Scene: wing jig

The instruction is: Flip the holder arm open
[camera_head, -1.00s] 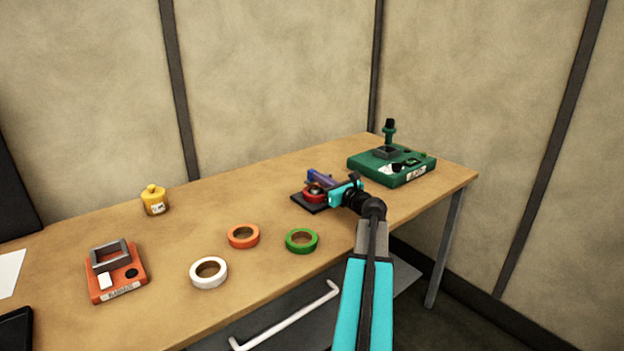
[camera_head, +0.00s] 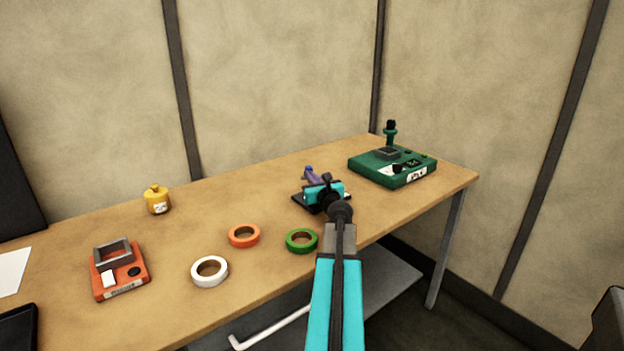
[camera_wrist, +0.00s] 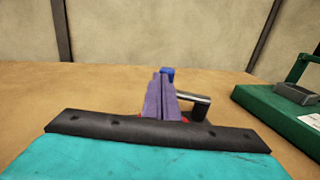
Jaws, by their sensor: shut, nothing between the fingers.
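The holder has a black base (camera_head: 302,204) on the table, mostly hidden behind my wrist. A small blue part, apparently the end of its holder arm (camera_head: 309,169), shows just past my fingers; it also shows in the wrist view (camera_wrist: 168,73). My gripper (camera_head: 314,177) has purple fingers that lie together, shut and empty, pointing away over the holder; they also show in the wrist view (camera_wrist: 161,80). The fingertips are at or very near the blue part; contact cannot be told. A grey cylinder (camera_wrist: 192,102) and slivers of red show beside and behind the fingers.
A green device (camera_head: 392,167) stands right of the holder. Green (camera_head: 302,240), orange (camera_head: 244,236) and white (camera_head: 209,271) rings lie left of it. An orange device (camera_head: 119,271) and a yellow bottle (camera_head: 157,201) are farther left. The table behind the holder is clear.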

